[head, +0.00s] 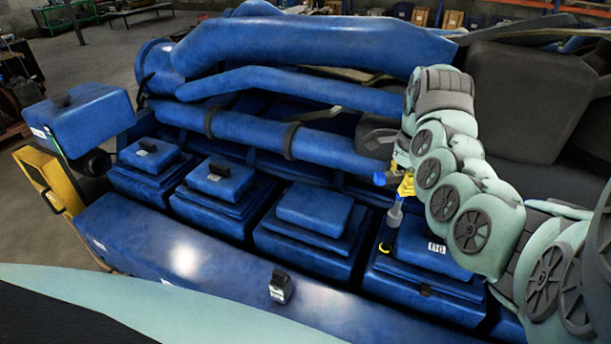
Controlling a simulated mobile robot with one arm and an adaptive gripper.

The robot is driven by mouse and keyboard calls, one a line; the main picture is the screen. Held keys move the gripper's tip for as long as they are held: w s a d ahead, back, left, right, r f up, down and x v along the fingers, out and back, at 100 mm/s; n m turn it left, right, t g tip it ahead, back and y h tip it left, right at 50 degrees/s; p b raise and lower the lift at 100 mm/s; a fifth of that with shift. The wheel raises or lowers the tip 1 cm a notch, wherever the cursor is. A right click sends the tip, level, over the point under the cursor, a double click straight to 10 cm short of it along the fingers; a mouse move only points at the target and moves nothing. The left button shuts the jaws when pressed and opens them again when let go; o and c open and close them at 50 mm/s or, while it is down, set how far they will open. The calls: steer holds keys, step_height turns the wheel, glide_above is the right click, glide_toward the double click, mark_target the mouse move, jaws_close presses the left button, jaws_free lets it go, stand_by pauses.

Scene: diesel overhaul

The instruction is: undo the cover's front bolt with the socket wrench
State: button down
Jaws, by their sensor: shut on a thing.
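My gripper (401,172) is at the right of the head view, above the left edge of the rightmost blue cover (440,262). It is shut on the socket wrench (394,214), which has blue and yellow parts near the fingers and a grey socket pointing down. The fingers are small and partly hidden by my arm. A dark round piece with a yellow ring (385,248) sits just below the socket, at the cover's left edge. I cannot tell whether the socket touches it, or whether it is the front bolt. A small dark piece (425,289) shows on the cover's front.
Several similar blue covers stand in a row to the left, such as this one (314,210). Blue pipes (300,40) run behind them. A blue ledge (190,255) lies in front, with a small dark-topped piece (281,287) on it. A blue box (80,118) stands at far left.

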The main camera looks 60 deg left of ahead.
steer(key=shift+s+r+p, duration=0.2)
steer(key=shift+p, duration=0.2)
steer(key=s+d+p, duration=0.3)
steer(key=s+p, duration=0.2)
steer(key=shift+s+d+f, duration=0.15)
steer(key=shift+s+d, duration=0.15)
